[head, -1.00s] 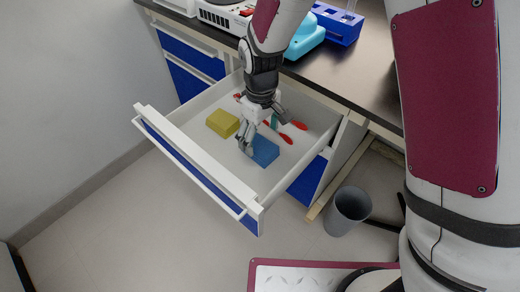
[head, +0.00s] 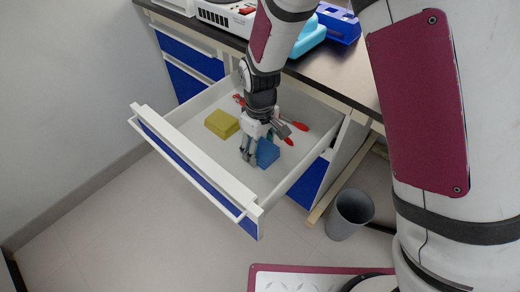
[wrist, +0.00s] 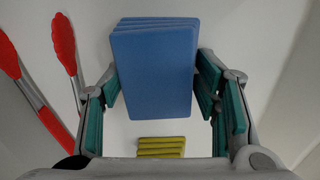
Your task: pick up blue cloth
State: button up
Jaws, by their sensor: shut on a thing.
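The blue cloth (head: 267,153), a folded flat block, is in the open drawer (head: 190,152). In the wrist view the blue cloth (wrist: 154,72) lies between the finger pads. My gripper (head: 258,150) reaches down into the drawer and is shut on the blue cloth, with its fingers on either side of it (wrist: 158,90). In the head view the fingers cover part of the cloth. I cannot tell whether the cloth is clear of the drawer floor.
A yellow cloth (head: 221,124) lies in the drawer left of my gripper. Red-handled tongs (head: 288,139) lie behind it. The drawer walls surround the gripper. A dark worktop (head: 345,72) holds equipment above. A grey bin (head: 350,213) stands on the floor at right.

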aim_at(260, 147)
notch_tip(260, 147, up, 10)
jog(key=p, duration=0.3)
dwell(0.4)
